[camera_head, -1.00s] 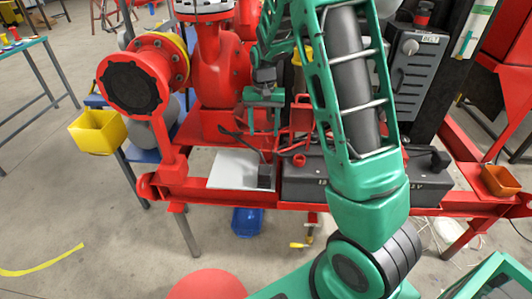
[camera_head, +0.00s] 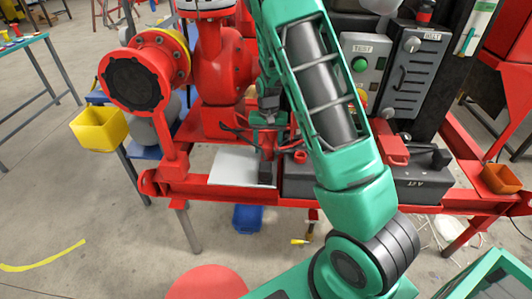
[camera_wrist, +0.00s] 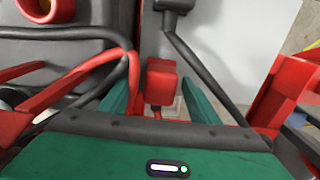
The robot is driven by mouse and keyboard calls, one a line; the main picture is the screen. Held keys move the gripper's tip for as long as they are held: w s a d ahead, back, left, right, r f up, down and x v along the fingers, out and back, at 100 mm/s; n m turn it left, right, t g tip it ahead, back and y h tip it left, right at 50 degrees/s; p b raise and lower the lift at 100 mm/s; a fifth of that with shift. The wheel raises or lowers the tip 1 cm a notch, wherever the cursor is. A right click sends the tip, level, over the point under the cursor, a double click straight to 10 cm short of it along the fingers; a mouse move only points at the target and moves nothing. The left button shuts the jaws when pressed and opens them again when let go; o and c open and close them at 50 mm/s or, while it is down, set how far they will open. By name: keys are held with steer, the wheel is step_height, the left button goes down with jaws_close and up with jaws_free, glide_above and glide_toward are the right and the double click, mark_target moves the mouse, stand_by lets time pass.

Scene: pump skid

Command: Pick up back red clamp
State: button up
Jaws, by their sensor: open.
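In the wrist view a red clamp (camera_wrist: 161,82) with a blocky head lies between my two green fingers, with bare gaps on both sides. My gripper (camera_wrist: 156,90) is open around it and not closed on anything. In the head view my gripper (camera_head: 268,122) is low over the skid, just behind the white plate, and mostly hides the clamp. Another red clamp-like piece (camera_head: 394,150) sits on the dark battery (camera_head: 410,182), right of my arm.
A black block (camera_head: 265,173) stands on the white plate (camera_head: 232,167). Red and black cables (camera_wrist: 205,75) run close to my fingers. A red pump (camera_head: 218,70) stands behind, left of my gripper. A red rail edges the skid in front.

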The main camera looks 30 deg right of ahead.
mark_target(267, 144)
steer(key=c, duration=1.3)
steer(key=shift+c, duration=0.2)
steer(key=shift+r, duration=0.1)
steer(key=shift+r, duration=0.5)
steer(key=r, duration=0.3)
steer(key=shift+s+a+r, duration=0.2)
steer(key=shift+a, duration=0.2)
steer(key=s+a+r, duration=0.6)
steer(key=a, duration=0.3)
steer(key=shift+r, duration=0.2)
